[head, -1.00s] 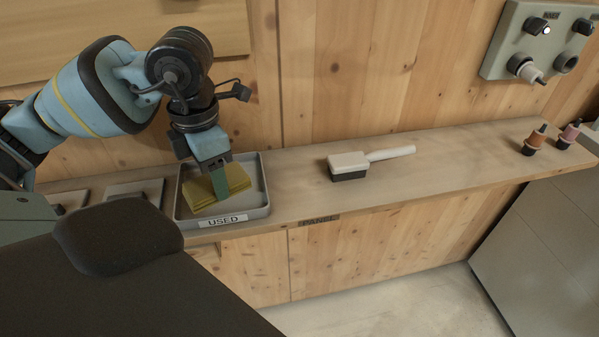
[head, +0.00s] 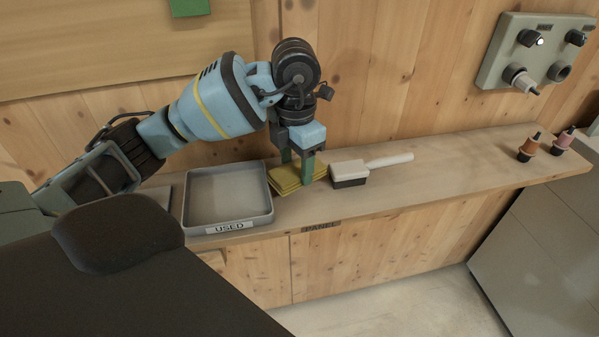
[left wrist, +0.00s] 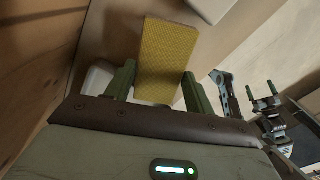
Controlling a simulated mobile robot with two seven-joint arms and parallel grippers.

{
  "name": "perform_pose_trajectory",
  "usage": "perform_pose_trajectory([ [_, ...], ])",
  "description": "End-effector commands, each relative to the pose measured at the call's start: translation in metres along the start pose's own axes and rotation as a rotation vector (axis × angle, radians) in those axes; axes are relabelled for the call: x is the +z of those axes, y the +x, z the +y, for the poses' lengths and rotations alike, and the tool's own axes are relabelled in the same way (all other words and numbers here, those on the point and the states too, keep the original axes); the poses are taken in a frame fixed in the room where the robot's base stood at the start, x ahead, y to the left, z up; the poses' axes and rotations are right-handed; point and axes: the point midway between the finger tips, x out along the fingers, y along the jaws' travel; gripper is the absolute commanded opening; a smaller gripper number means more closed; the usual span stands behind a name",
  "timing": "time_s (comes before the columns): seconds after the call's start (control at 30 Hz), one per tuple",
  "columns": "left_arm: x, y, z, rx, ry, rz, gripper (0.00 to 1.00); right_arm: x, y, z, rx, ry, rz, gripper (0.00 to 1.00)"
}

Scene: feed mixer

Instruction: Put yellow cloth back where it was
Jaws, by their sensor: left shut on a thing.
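The yellow cloth (head: 288,180) is a folded flat pad. My left gripper (head: 297,178) is shut on it, pointing down, with one green finger on each side. The cloth is at the shelf, between the tray marked USED (head: 228,196) and the white brush (head: 350,168); I cannot tell if it touches the wood. The tray is empty. In the left wrist view the cloth (left wrist: 166,58) extends out from between the fingers (left wrist: 160,88). My right gripper (left wrist: 262,91) shows small at the right of that view, its green fingers apart and empty.
The brush lies close to the right of the cloth. A grey control panel (head: 535,52) hangs on the wall above.

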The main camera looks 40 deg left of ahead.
Motion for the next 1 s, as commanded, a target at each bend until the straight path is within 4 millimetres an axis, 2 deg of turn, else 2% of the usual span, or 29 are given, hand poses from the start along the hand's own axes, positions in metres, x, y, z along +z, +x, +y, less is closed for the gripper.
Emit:
perform_pose_trajectory([
  [0.17, 0.008, 0.0, -0.002, 0.0, 0.001, -0.001, 0.36, -0.001, 0.0, 0.0, 0.0, -0.001, 0.001, 1.0],
  [0.43, 0.008, 0.034, -0.002, 0.001, 0.0, 0.0, 0.36, -0.003, -0.001, 0.001, 0.001, -0.002, 0.005, 1.0],
  [0.73, 0.008, 0.037, -0.001, 0.001, 0.0, 0.0, 0.36, -0.003, -0.001, 0.0, 0.001, -0.001, 0.004, 1.0],
  [0.77, 0.008, 0.037, -0.001, 0.001, 0.0, 0.0, 0.58, -0.003, -0.001, 0.0, 0.001, -0.001, 0.004, 1.0],
  [0.8, 0.008, 0.036, -0.001, 0.001, 0.0, -0.001, 0.63, -0.003, -0.001, 0.0, 0.001, -0.001, 0.004, 1.0],
  [0.9, 0.008, 0.036, -0.001, 0.001, 0.0, 0.0, 0.76, -0.003, -0.001, 0.0, 0.001, -0.001, 0.004, 1.0],
  [1.0, 0.008, 0.036, -0.001, 0.001, 0.0, 0.0, 0.76, -0.003, -0.001, 0.0, 0.001, -0.001, 0.004, 1.0],
])
